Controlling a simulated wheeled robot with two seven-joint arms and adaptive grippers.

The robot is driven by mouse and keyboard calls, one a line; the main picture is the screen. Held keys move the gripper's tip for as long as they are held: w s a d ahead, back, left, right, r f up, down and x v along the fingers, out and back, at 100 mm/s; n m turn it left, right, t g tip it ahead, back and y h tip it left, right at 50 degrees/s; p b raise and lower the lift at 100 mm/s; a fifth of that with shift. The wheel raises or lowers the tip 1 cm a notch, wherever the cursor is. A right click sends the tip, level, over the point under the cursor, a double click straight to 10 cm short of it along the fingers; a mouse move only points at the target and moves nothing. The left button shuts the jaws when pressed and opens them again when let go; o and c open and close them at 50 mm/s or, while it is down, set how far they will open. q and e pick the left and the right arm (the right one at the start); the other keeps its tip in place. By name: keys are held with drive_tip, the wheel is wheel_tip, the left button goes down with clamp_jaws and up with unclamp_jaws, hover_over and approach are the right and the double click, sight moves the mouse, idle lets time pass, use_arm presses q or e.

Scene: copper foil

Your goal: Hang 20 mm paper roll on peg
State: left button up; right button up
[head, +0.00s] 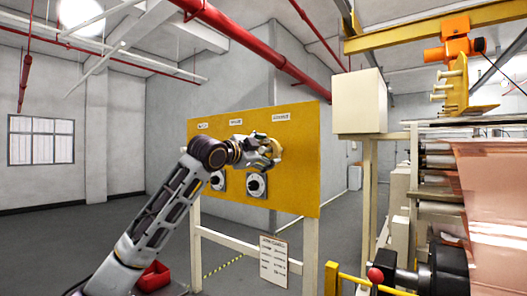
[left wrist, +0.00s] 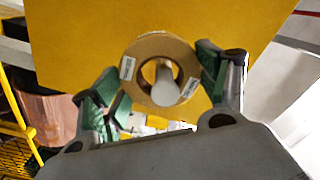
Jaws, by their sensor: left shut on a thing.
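The paper roll (left wrist: 134,58) is a tan ring with white labels on its face, seen in the left wrist view. A grey peg (left wrist: 164,92) shows in its hole; its round end overlaps the ring's lower rim, so it appears to stick through. My left gripper (left wrist: 156,80) has green-padded fingers at both sides of the roll and is shut on it. In the head view the left gripper (head: 270,150) is at the yellow pegboard (head: 300,180), under the rightmost label (head: 281,117), with the roll (head: 277,148) partly hidden by the fingers. My right gripper is not in view.
Two dark-and-white round items (head: 218,181) (head: 256,185) are on the board, below and left of the gripper. A copper foil machine (head: 490,200) and a beige box (head: 360,102) stand at the right. A red bin (head: 153,277) is low at left.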

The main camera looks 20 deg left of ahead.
use_arm(q)
drive_tip(key=shift+f, duration=0.2)
idle(0.6)
drive_tip(key=o, duration=1.1)
drive_tip(key=shift+s+a, duration=0.1)
drive_tip(key=shift+s, duration=0.1)
drive_tip(key=v, duration=1.1)
drive_tip(key=shift+s, duration=0.35)
drive_tip(key=shift+a, duration=0.1)
